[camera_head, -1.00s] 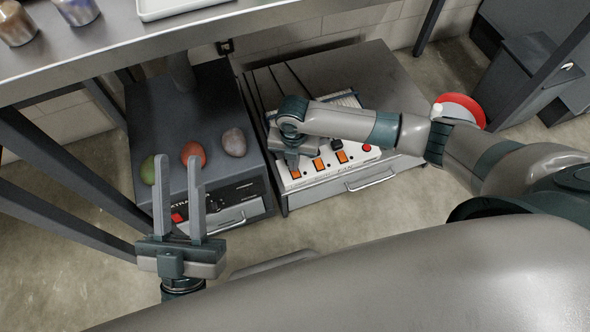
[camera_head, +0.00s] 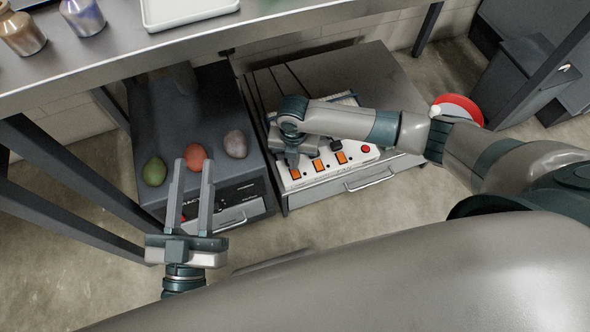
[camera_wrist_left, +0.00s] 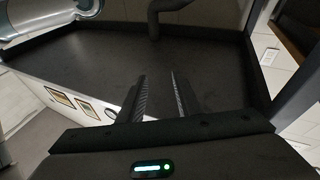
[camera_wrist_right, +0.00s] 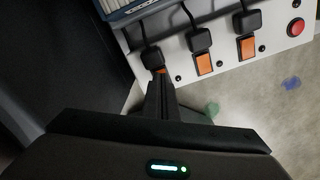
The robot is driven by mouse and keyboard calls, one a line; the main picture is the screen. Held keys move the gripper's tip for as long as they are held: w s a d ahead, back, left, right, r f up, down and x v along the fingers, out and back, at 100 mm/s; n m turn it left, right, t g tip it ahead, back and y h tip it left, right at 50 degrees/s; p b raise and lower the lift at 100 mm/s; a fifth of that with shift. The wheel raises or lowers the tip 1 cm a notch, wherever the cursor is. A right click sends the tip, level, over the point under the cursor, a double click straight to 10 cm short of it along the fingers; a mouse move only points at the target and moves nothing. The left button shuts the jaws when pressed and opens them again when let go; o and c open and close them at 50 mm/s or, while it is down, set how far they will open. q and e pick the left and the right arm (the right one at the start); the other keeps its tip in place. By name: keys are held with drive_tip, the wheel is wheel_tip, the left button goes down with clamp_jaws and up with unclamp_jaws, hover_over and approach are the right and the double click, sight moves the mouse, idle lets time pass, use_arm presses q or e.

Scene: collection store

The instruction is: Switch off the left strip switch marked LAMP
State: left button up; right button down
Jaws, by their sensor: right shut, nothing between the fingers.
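The white power strip (camera_head: 360,158) lies on the grey cabinet, with a row of orange switches below black plugs. The left switch (camera_head: 295,174) shows as an orange patch in the head view; the LAMP marking is not readable. In the right wrist view only a sliver of this switch (camera_wrist_right: 160,71) shows past the fingertips. My right gripper (camera_wrist_right: 160,82) is shut and empty, its tips at or just over that switch; contact cannot be told. The middle switch (camera_wrist_right: 204,64) and right switch (camera_wrist_right: 247,48) are uncovered. My left gripper (camera_head: 194,165) is open and empty before the dark cabinet.
A red button (camera_wrist_right: 296,27) sits at the strip's right end. Black plugs (camera_wrist_right: 200,40) and cables stand close above the switches. The dark cabinet (camera_head: 160,110) bears a green, a red and a grey egg-shaped object. A metal table (camera_head: 240,30) overhangs behind.

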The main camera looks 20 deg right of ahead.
drive_tip(key=shift+r+p, duration=1.15)
drive_tip(key=shift+p, duration=0.05)
drive_tip(key=shift+r+p, duration=0.25)
drive_tip(key=shift+p, duration=0.1)
drive_tip(key=shift+r+p, duration=0.35)
drive_tip(key=shift+p, duration=0.05)
drive_tip(key=shift+r+p, duration=0.7)
drive_tip(key=shift+p, duration=0.05)
use_arm(q)
drive_tip(key=s+a+f+g+y, duration=0.2)
drive_tip(key=f+g, duration=0.4)
drive_tip(key=f, duration=0.3)
drive_tip(key=s+a+f+g+y, duration=0.2)
drive_tip(key=f+g, duration=0.4)
drive_tip(key=f, duration=0.3)
drive_tip(key=shift+s+a+n+p, duration=0.3)
drive_tip(key=shift+s+a, duration=0.25)
drive_tip(key=shift+a, duration=0.1)
use_arm(e)
drive_tip(key=shift+r, duration=0.25)
use_arm(q)
drive_tip(key=shift+s, duration=0.15)
use_arm(e)
drive_tip(key=shift+s, duration=0.15)
